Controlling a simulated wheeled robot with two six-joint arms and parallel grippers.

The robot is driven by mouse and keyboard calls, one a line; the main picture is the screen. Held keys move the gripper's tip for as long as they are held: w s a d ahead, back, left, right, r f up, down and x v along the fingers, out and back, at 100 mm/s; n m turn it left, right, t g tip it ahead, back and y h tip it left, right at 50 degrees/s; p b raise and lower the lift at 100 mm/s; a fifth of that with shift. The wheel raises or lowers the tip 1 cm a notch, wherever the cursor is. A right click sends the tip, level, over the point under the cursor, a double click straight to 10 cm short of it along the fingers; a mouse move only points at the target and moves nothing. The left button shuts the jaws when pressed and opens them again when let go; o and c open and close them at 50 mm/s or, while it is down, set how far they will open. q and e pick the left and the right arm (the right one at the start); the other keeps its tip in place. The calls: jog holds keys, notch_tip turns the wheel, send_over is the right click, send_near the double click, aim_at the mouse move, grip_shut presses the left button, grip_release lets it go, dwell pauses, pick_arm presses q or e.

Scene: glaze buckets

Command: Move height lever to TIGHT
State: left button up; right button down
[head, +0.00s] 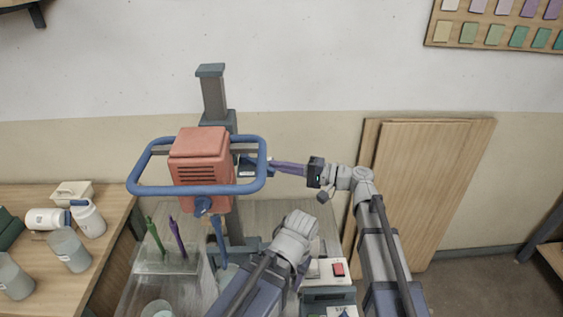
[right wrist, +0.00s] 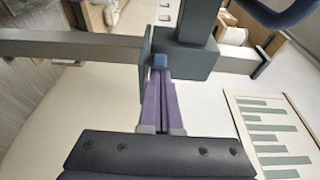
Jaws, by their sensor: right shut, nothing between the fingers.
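The mixer stand has a dark grey upright column (head: 214,97) carrying an orange motor head (head: 203,157) with a blue ring handle (head: 148,153). Its grey sleeve block shows in the right wrist view (right wrist: 190,65). A small blue end piece (right wrist: 159,61), apparently the height lever, lies beside the sleeve, at the fingertips; touching or apart I cannot tell. My right gripper (head: 272,165) has its purple fingers shut together and empty, pointing left at the column. It also shows in the right wrist view (right wrist: 157,82). No TIGHT marking is readable.
A wooden table (head: 100,228) at the left holds bottles and pale buckets. Green and purple tools (head: 177,238) stand below the motor head. A red switch (head: 338,269) sits on a box at lower middle. Wood panels (head: 435,190) lean on the wall at right.

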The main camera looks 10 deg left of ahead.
jog(key=shift+s+a, duration=0.2)
jog(key=shift+s, duration=0.5)
jog(key=shift+s+f, duration=0.1)
